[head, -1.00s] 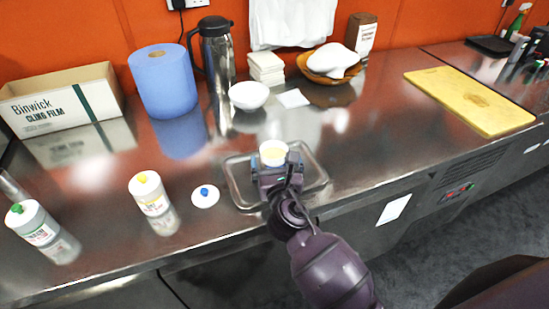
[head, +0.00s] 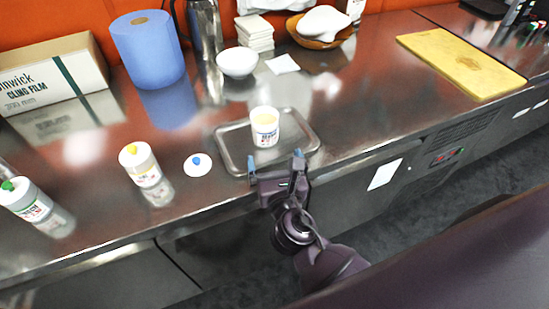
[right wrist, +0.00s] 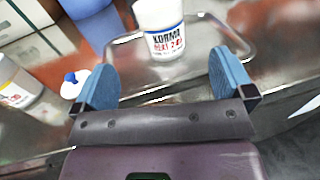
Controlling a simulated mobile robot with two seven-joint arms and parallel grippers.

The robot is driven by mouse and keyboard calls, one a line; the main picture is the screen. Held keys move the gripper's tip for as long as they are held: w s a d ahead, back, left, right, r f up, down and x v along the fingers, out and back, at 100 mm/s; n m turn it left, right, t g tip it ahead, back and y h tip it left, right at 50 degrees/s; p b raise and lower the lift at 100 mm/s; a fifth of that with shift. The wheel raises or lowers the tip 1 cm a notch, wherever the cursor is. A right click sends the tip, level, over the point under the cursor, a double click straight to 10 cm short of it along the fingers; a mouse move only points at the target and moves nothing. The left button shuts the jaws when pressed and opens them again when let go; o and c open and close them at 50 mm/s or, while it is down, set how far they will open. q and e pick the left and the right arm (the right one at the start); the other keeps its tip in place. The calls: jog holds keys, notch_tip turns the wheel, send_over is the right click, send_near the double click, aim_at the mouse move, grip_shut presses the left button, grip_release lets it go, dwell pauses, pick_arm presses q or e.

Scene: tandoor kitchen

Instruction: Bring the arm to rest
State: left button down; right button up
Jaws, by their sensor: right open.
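My right gripper (head: 275,160) is open and empty at the front edge of the steel counter, its two blue fingertips apart. In the right wrist view the open fingers (right wrist: 170,85) frame an empty gap, with a white tub (right wrist: 158,25) marked "KORMA" beyond them. In the head view the tub (head: 264,128) stands upright and open on a metal tray (head: 228,150), with pale yellow contents. The gripper is apart from the tub, on its near side. My left gripper is not in view.
A white lid with a blue knob (head: 198,164) lies left of the tray. Bottles with a yellow cap (head: 140,165) and a green cap (head: 24,200) stand further left. Behind are a blue roll (head: 148,50), a white bowl (head: 237,62) and a yellow board (head: 462,65).

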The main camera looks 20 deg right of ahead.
jog(key=shift+d, duration=0.1)
jog(key=s+d+f+m+g+h, duration=0.4)
jog(key=s+d+m+g, duration=0.55)
jog(key=m, duration=0.85)
jog(key=s+d+f+m+g+y, duration=0.1)
jog(key=s+f+m+g+y, duration=0.15)
jog(key=s+m, duration=0.5)
jog(key=s+d+f+m+g+y, duration=0.1)
jog(key=s+d+m+g+y, duration=0.2)
jog(key=s+m, duration=0.4)
jog(key=w+a+f+t+y, duration=0.1)
jog(key=w+f+t, duration=0.7)
jog(key=f, duration=0.3)
jog(key=shift+w+a, duration=0.25)
jog(key=shift+a, duration=0.05)
jog(key=shift+y, duration=0.25)
